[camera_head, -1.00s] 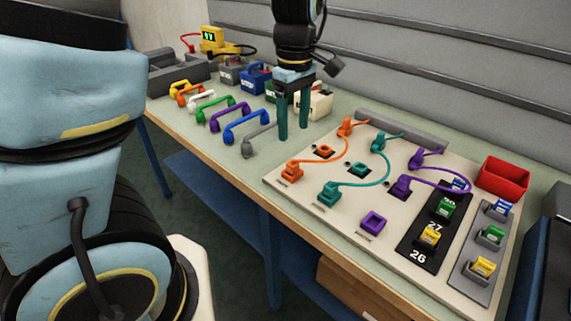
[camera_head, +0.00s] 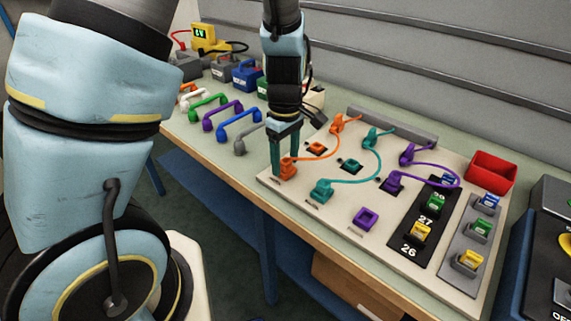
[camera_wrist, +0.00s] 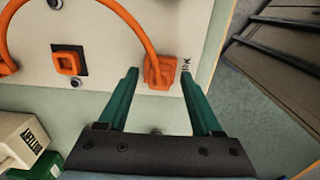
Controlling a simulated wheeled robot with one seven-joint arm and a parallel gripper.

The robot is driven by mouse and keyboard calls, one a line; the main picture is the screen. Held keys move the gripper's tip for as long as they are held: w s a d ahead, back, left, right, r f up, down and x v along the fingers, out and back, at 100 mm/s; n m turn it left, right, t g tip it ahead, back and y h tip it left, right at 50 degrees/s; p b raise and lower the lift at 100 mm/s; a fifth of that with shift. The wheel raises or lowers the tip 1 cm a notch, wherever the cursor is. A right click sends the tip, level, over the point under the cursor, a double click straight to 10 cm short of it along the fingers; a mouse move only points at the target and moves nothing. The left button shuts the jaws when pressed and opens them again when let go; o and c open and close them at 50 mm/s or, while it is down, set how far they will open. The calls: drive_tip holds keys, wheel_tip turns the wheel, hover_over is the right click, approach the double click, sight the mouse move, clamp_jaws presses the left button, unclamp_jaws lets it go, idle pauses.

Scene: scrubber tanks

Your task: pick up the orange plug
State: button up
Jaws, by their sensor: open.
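The orange plug (camera_head: 288,168) stands at the left front corner of the pale board (camera_head: 340,215), with an orange cable running from it. In the wrist view the orange plug (camera_wrist: 158,71) lies between the tips of my gripper (camera_wrist: 159,73), near the board's edge. My gripper (camera_head: 284,165) is open, with its green fingers pointing down at the plug. A gap shows on both sides of the plug in the wrist view. Whether the fingers reach down to its full height is hard to tell. An orange square socket (camera_head: 316,149) sits to its right.
A teal plug (camera_head: 322,190) and a purple plug (camera_head: 393,182) with cables stand on the same board. A purple socket (camera_head: 365,218) is at the front. A red bin (camera_head: 490,172) is at the right. Several coloured handles lie left of the board, the nearest grey (camera_head: 240,147).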

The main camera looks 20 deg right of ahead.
drive_tip(key=shift+c, duration=0.3)
clamp_jaws()
idle(0.3)
